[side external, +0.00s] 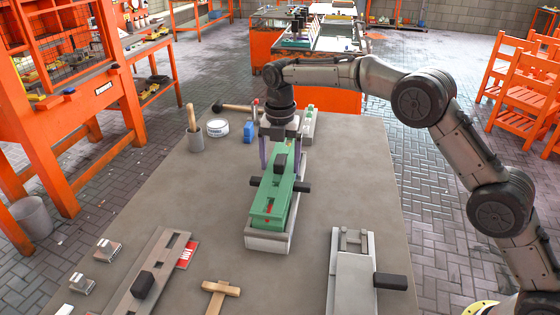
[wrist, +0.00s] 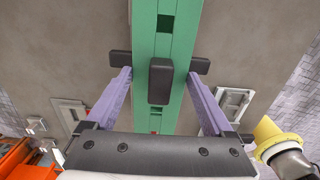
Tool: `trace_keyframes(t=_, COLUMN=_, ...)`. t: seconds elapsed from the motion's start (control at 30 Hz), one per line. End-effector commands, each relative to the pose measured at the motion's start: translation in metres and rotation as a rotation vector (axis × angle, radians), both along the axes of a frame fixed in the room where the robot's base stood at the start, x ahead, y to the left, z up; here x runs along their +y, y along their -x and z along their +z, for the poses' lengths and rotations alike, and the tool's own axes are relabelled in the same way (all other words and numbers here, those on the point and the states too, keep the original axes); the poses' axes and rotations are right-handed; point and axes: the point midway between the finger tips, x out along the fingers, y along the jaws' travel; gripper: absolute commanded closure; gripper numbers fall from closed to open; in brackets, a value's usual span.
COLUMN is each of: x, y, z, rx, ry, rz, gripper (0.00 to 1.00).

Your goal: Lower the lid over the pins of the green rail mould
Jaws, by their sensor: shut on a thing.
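A long green lid (side external: 268,205) with a black block on top and black side bars lies lengthwise over a pale grey mould base (side external: 266,244) in mid-table. The green lid also fills the middle of the wrist view (wrist: 165,30). My gripper (side external: 282,162) is above its far half, with lavender fingers down on both sides. In the wrist view the gripper (wrist: 161,76) is shut across the lid near the side bars. A little red shows through a slot. The base's pins are hidden under the lid; I cannot tell whether a gap remains.
Another grey mould (side external: 352,270) with a black handle stands front right. A long grey mould (side external: 155,270) and a red sign (side external: 187,254) lie front left. A wooden T-shaped tool (side external: 219,291) lies between them. A cup (side external: 191,143), tin (side external: 217,130) and blue block (side external: 249,132) stand behind.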

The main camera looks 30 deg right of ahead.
Motion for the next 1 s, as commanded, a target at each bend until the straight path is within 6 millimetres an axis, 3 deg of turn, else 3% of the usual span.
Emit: trace_keyframes(t=1.0, x=0.0001, y=-0.0003, z=-0.0042, rx=-0.003, ry=0.0, rz=0.0, gripper=1.0)
